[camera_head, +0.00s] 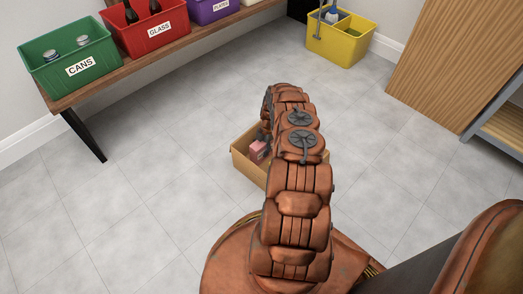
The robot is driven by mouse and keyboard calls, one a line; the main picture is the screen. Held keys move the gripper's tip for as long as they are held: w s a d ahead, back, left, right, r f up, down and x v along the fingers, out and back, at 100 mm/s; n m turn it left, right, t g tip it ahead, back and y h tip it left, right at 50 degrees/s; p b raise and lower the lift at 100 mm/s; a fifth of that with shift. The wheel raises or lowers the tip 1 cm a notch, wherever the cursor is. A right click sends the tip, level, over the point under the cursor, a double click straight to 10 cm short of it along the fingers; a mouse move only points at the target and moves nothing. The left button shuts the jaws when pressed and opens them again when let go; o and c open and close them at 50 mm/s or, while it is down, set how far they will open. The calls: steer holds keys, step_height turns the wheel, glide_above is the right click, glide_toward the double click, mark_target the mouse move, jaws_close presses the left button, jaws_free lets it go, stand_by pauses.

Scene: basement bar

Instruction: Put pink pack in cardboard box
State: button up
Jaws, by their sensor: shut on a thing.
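The cardboard box (245,168) stands open on the tiled floor, partly hidden behind my copper-coloured arm. The pink pack (258,151) shows at the left side of the arm, over or inside the box opening; I cannot tell whether it touches the box floor. My gripper (263,138) is at the pack's top, shut on it. The arm hides most of the gripper and much of the box's right side.
A wooden bench (150,62) at the upper left carries a green CANS bin (75,72), a red GLASS bin (130,40) and a purple bin (207,16). A yellow bucket (340,42) stands at the back. A wooden cabinet (440,60) is at the right. Floor left of the box is clear.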

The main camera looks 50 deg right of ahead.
steer(key=o, duration=1.4)
steer(key=shift+o, duration=0.2)
steer(key=shift+p+v, duration=1.75)
steer(key=shift+v, duration=2.05)
